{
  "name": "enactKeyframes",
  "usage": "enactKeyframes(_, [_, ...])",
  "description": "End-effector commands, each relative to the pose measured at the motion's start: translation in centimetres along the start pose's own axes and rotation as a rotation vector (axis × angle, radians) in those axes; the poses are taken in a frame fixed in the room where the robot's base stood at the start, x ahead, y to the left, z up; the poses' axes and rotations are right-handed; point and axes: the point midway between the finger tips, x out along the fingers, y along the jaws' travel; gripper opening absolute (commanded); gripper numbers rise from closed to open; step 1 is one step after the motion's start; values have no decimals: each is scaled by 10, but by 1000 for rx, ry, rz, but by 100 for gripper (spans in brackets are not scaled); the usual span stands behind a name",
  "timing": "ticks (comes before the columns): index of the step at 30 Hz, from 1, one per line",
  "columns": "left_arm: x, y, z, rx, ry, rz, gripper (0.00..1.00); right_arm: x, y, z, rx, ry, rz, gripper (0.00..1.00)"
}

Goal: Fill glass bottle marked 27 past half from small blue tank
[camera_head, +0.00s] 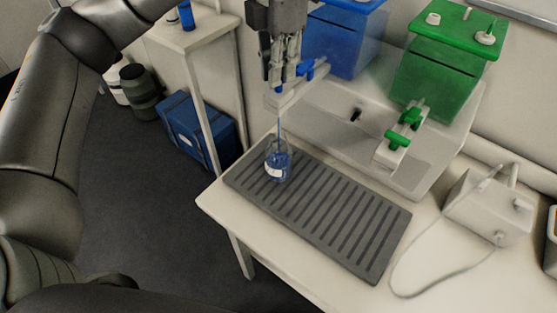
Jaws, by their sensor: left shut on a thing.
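A small glass bottle (284,160) with a white label stands upright on the ribbed grey drip mat; the label's number is too small to read. Blue liquid fills much of its body, and a thin blue stream (279,118) runs into it from above. The blue tank (343,45) stands behind, with a pale spout and a blue tap handle (308,68) in front. My left gripper (284,74) points down at the blue tap, shut on what seems to be its handle, and hides part of it. My right gripper is out of view.
A green tank (446,68) with a green tap (402,127) stands to the right. The drip mat (345,225) is clear right of the bottle. A white corded device (487,208) sits at the table's right. A blue crate (196,130) lies on the floor.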

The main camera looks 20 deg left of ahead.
Motion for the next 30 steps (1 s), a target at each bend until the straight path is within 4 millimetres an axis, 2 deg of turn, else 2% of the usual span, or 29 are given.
enactKeyframes(7, [0, 0, 0, 4, 0, 0, 0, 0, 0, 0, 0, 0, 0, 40])
enactKeyframes(10, [0, 0, 0, 58, 0, 0, 0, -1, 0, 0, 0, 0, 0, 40])
enactKeyframes(30, [0, 0, 0, 897, 0, -1, 0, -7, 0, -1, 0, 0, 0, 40])
